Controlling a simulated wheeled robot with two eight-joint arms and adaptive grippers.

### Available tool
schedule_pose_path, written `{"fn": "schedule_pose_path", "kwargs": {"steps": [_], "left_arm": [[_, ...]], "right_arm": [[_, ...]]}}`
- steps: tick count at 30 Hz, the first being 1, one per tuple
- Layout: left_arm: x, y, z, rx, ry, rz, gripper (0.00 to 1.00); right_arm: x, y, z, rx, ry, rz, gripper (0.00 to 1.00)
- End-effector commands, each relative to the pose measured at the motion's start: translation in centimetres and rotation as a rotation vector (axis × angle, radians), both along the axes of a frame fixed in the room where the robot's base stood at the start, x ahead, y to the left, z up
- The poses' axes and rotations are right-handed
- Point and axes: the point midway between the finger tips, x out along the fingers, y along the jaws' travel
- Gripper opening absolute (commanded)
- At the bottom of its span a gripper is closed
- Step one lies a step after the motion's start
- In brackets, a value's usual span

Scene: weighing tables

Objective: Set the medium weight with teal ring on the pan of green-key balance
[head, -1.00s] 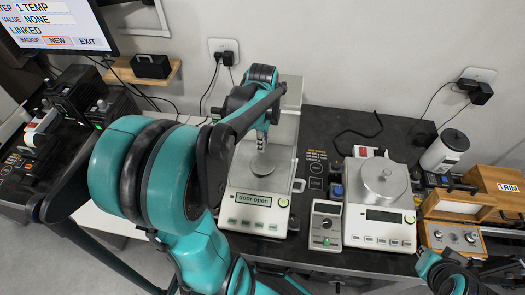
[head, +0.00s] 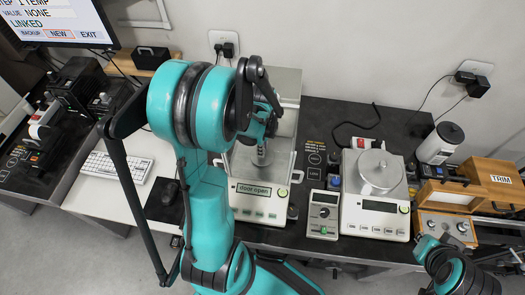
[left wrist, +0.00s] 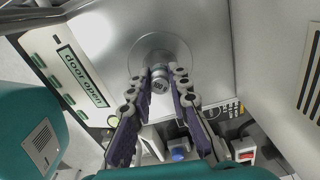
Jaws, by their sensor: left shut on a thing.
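The green-key balance (head: 258,200) stands at the middle of the table, its display reading "door open". My left arm reaches into its chamber from the left. In the left wrist view, my left gripper (left wrist: 159,82) is shut on a small silvery weight (left wrist: 160,74) over the round pan (left wrist: 143,48). The teal ring cannot be made out, and I cannot tell whether the weight touches the pan. In the head view, my arm hides much of the left gripper. My right gripper (head: 440,257) is low at the right, away from the balances; its jaws are unclear.
A second balance (head: 372,215) with a lidded metal pan stands to the right, beside a small grey control box (head: 323,215). A wooden TRIM box (head: 490,180) is at the far right. A keyboard (head: 117,172) lies at the left. The chamber walls closely surround my left gripper.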

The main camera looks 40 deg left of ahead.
Motion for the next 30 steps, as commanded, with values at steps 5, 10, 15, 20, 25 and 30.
{"fn": "schedule_pose_path", "kwargs": {"steps": [5, 10, 15, 20, 25, 30], "left_arm": [[0.0, 0.0, -1.4, 0.0, 0.0, 0.0, 0.0], [0.0, 0.0, -1.4, 0.0, 0.0, 0.0, 0.0], [0.0, 0.0, -1.7, 0.0, 0.0, 0.0, 0.28], [0.0, 0.0, -1.6, 0.0, 0.0, 0.0, 0.39], [0.0, 0.0, -1.6, 0.0, 0.0, 0.0, 0.39], [0.0, 0.0, -0.3, 0.0, 0.0, 0.0, 0.39]], "right_arm": [[0.0, 0.0, -0.5, 0.0, 0.0, 0.0, 0.0], [0.0, 0.0, -0.5, 0.0, 0.0, 0.0, 0.0], [0.0, 0.0, -0.8, 0.0, 0.0, 0.0, 0.0], [0.0, 0.0, -0.8, 0.0, 0.0, 0.0, 0.0], [0.0, 0.0, -0.7, 0.0, 0.0, 0.0, 0.0], [0.0, 0.0, 0.0, 0.0, 0.0, 0.0, 0.0]]}}
